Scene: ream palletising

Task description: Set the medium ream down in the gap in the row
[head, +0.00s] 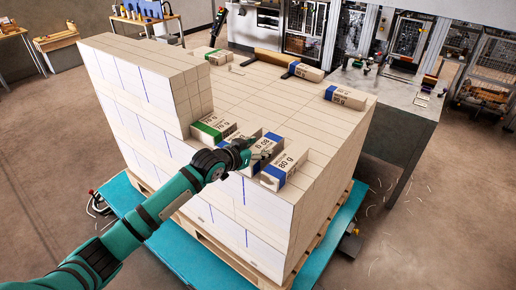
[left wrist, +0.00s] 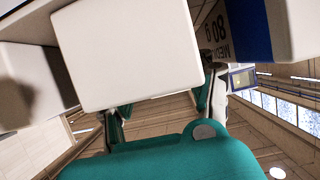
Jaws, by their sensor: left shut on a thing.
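My left gripper (head: 257,155) is shut on a medium ream (head: 263,140) with a blue band and "80 g" print, at the near edge of the stack's top. The held ream lies between a green-banded ream (head: 213,130) on the left and another blue-banded 80 g ream (head: 285,166) on the right. In the left wrist view the pale end of the held ream (left wrist: 125,55) fills the middle, with the blue-banded ream (left wrist: 292,30) close on its right. My fingers hide part of the held ream, and I cannot tell whether it rests on the layer below.
The tall stack (head: 260,205) stands on a wooden pallet (head: 215,245) over a teal platform (head: 180,260). Its left part (head: 140,75) rises higher. Several loose reams, one blue-banded (head: 345,96), lie on the far top. A grey table (head: 400,105) stands close behind on the right.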

